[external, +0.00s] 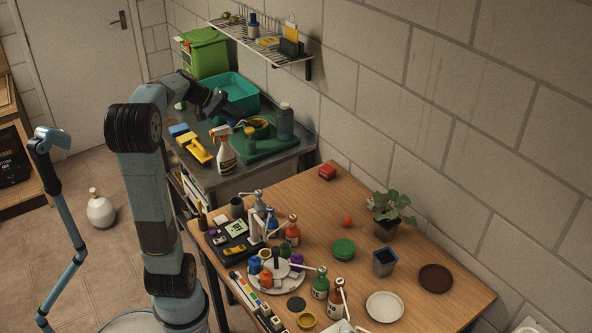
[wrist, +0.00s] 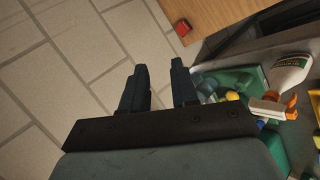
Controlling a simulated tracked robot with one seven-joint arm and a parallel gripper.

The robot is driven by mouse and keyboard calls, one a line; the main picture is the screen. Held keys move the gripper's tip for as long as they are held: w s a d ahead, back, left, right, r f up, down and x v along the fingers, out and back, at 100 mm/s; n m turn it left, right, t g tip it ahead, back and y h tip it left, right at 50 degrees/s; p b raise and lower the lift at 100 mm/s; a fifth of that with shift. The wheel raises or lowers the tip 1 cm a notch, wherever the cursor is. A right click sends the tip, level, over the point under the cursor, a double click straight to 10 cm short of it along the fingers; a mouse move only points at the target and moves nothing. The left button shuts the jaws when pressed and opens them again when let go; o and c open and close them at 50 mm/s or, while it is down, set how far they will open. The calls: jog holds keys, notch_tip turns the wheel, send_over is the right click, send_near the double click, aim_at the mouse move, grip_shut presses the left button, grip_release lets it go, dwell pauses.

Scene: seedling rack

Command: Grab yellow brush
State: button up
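The yellow brush (external: 194,148) lies on the grey counter in the external view, left of the white spray bottle (external: 225,150). My gripper (external: 222,108) is above the counter, by the front of the teal tub and apart from the brush.
A blue sponge-like block (external: 178,129) lies behind the brush. The teal tub (external: 238,88) and green tray (external: 268,148) with containers take up much of the counter. A wire shelf (external: 272,46) hangs on the wall above. The wooden table (external: 300,205) holds bottles, dishes and a plant.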

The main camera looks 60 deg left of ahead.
jog(key=s+a+f+n+t+y, duration=0.15)
jog(key=s+a, duration=0.35)
jog(key=a, duration=0.6)
jog(key=s+a+n+t+y, duration=0.25)
jog(key=s+a, duration=0.25)
jog(key=a, duration=0.6)
jog(key=s+a+f+n+t+y, duration=0.1)
jog(key=s+a+n+t+y, duration=0.3)
jog(key=a, duration=0.7)
jog(key=g+h, duration=0.1)
jog(key=h, duration=0.1)
send_near(198, 144)
jog(key=w, duration=0.2)
jog(key=w+f, duration=0.1)
jog(key=w, duration=0.2)
jog(key=shift+a+f, duration=0.1)
jog(key=shift+a, duration=0.1)
jog(key=shift+w+a+f, duration=0.1)
jog(key=shift+w+f, duration=0.1)
jog(key=shift+w, duration=0.65)
jog(key=shift+w+f, duration=0.25)
jog(key=shift+w, duration=0.65)
jog(key=shift+w+a+f, duration=0.1)
jog(key=shift+w+f, duration=0.1)
jog(key=shift+w, duration=0.65)
jog(key=shift+c, duration=0.2)
jog(key=shift+s, duration=0.1)
grip_shut()
